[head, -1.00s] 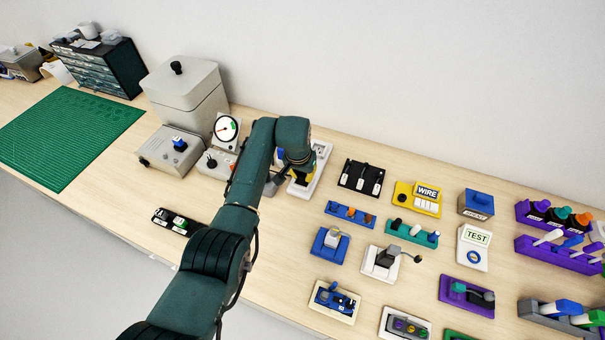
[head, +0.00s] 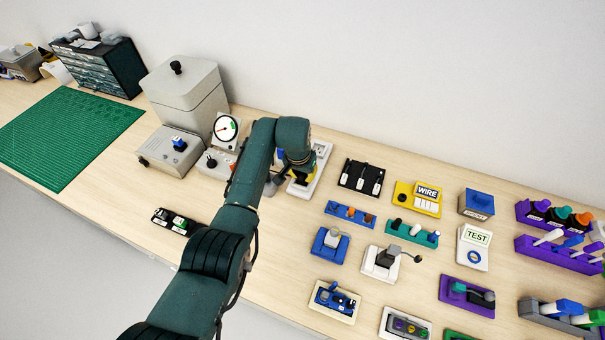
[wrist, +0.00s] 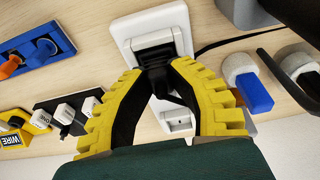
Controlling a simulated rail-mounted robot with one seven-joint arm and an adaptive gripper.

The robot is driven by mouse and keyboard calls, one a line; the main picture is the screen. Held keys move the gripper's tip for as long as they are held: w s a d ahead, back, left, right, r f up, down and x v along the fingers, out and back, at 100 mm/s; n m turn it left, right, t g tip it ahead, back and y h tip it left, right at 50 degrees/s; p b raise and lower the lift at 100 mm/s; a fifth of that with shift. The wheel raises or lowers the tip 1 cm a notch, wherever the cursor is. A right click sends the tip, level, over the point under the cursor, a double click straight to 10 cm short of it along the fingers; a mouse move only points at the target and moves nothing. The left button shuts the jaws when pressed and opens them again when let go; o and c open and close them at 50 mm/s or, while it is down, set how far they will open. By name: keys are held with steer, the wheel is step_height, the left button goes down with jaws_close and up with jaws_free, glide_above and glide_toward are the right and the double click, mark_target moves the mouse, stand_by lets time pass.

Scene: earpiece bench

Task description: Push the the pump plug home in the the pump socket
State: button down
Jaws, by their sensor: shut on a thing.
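My gripper (wrist: 157,74) has yellow ridged fingers with dark inner pads. It is shut on the black pump plug (wrist: 156,60), of which only a small part shows between the fingertips. The plug is at the grey-framed pump socket (wrist: 152,41) on a white plate (wrist: 125,30). Its front end meets the socket's lower edge in the wrist view. How deep it sits in the socket cannot be told. In the head view the white plate (head: 322,158) shows behind my gripper (head: 299,178), and my arm hides most of the plug.
A second white outlet (wrist: 177,121) lies lower on the plate. Knobs, one blue (wrist: 255,93), stand close on the right. A black switch panel (wrist: 75,112) and a blue panel (wrist: 30,50) lie left. A dial gauge (head: 226,128) and large grey box (head: 185,88) stand nearby.

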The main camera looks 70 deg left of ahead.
steer(key=shift+s+d+f, duration=0.1)
steer(key=shift+f, duration=0.25)
steer(key=c, duration=0.9)
jaws_free()
steer(key=shift+r, duration=0.1)
steer(key=shift+o, duration=0.2)
steer(key=shift+r, duration=0.1)
steer(key=shift+r, duration=0.1)
steer(key=shift+r, duration=0.35)
steer(key=v, duration=1.1)
